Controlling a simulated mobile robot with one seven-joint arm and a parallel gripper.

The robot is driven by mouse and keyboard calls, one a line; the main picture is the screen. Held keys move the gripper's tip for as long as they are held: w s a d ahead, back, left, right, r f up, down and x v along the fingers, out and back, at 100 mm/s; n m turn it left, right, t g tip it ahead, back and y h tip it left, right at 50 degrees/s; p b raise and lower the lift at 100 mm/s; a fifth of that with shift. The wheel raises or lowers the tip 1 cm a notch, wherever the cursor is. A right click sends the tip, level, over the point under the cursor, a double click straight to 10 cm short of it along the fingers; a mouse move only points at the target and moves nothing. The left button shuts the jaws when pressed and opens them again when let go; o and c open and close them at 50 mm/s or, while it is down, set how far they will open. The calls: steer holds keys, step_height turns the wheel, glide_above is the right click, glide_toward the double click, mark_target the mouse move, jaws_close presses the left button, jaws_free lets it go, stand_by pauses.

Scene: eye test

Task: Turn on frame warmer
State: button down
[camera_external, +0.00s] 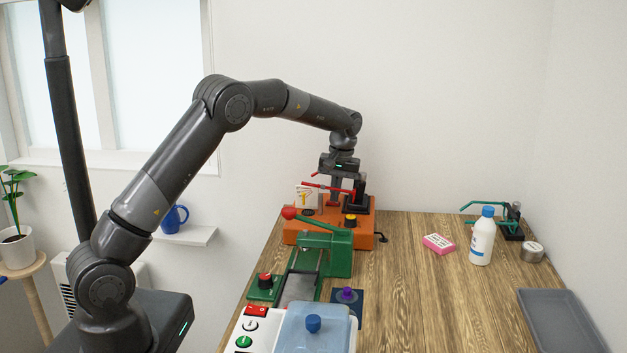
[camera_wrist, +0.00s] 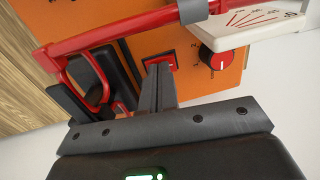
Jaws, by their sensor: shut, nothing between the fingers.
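An orange machine (camera_external: 300,238) with red bars stands at the back left of the wooden table; I take it to be the frame warmer. In the wrist view its orange panel (camera_wrist: 236,78) carries a red rocker switch (camera_wrist: 168,60) in a dark surround and a red round knob (camera_wrist: 220,63) with a white pointer line and marks around it. My gripper (camera_wrist: 158,70) is shut and empty, its fingertips in front of the switch and partly hiding it. I cannot tell whether they touch it. In the external view my gripper (camera_external: 335,196) is low over the machine.
A red bar (camera_wrist: 120,30) and a white scale plate (camera_wrist: 255,25) lie close around the fingers. A green press (camera_external: 340,255) stands in front. A white bottle (camera_external: 482,240), pink box (camera_external: 438,244) and grey tray (camera_external: 560,325) are at right.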

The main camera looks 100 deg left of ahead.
step_height(320, 180, up, 14)
steer(key=w, duration=0.1)
steer(key=shift+w, duration=0.35)
steer(key=shift+s+f, duration=0.1)
steer(key=shift+s, duration=0.65)
steer(key=f, duration=0.4)
steer(key=s+f, duration=0.1)
steer(key=f, duration=0.8)
steer(key=shift+s+f, duration=0.35)
steer(key=shift+f, duration=0.05)
